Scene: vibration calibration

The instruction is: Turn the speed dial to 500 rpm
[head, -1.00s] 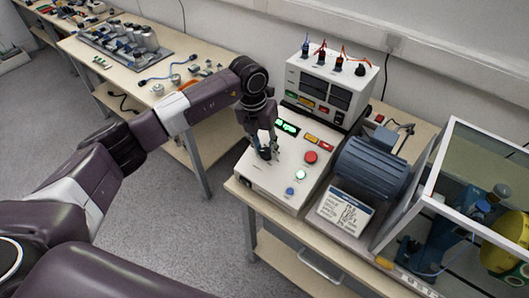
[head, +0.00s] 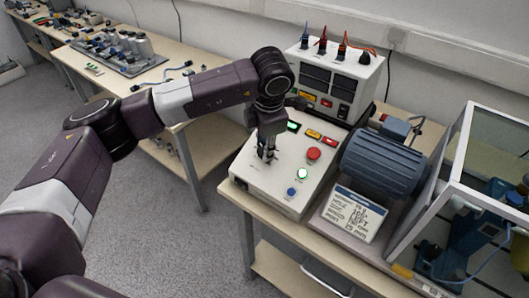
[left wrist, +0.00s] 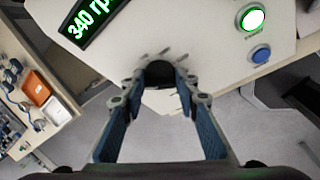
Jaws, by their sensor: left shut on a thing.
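The control box (head: 270,185) has a sloped white panel with a green-lit display (head: 293,126). In the left wrist view the display (left wrist: 92,22) reads 340 rpm. The black speed dial (left wrist: 159,70) sits on the panel below the display, with tick marks around it. My left gripper (head: 267,157) reaches down onto the panel. In the left wrist view its blue-padded fingers (left wrist: 158,92) stand on either side of the dial, shut on it. In the head view the gripper mostly hides the dial. My right gripper is out of view.
The panel has a red button (head: 314,154), a lit green button (head: 302,174) and a blue button (head: 291,192). A grey-blue motor (head: 383,165) and a printed card (head: 354,214) are to the right, beside a clear-sided enclosure (head: 463,170). A power unit (head: 333,80) stands behind.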

